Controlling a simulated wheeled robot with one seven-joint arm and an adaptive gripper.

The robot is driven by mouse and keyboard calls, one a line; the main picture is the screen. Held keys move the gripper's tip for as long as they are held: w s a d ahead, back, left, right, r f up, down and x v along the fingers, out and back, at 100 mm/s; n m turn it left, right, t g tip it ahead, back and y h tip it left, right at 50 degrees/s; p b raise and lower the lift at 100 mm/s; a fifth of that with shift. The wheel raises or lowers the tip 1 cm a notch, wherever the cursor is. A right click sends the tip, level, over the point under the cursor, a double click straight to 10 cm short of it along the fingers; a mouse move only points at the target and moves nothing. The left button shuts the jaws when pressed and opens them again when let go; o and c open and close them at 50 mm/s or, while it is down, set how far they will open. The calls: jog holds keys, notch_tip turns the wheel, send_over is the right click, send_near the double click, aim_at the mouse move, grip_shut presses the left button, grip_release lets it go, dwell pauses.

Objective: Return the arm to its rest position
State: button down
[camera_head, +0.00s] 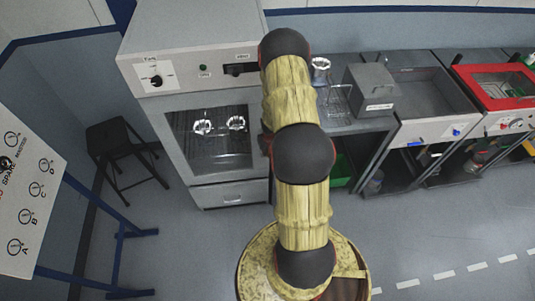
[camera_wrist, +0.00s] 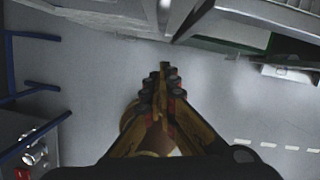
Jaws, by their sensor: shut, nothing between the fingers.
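My gripper (camera_wrist: 163,72) shows in the wrist view with its two yellow-brown fingers brought together at the tips. Nothing is held between them, and bare grey floor lies around and beyond them. In the head view my arm (camera_head: 303,215), yellow with dark joints, stands up the middle of the picture, in front of the right edge of the grey cabinet machine. My gripper cannot be made out there.
The cabinet machine (camera_head: 190,55) holds two shiny housings (camera_head: 203,127) behind its window. Another shiny part (camera_head: 320,65) stands on the bench beside a grey box (camera_head: 371,90). A black stool (camera_head: 115,140) and a labelled panel (camera_head: 25,190) stand left. Floor at lower right is clear.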

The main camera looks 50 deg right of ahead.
jog(key=p+v, duration=0.1)
jog(key=v, duration=0.4)
jog(key=shift+s+r+p, duration=0.25)
jog(key=shift+r+p, duration=0.05)
jog(key=shift+s, duration=0.1)
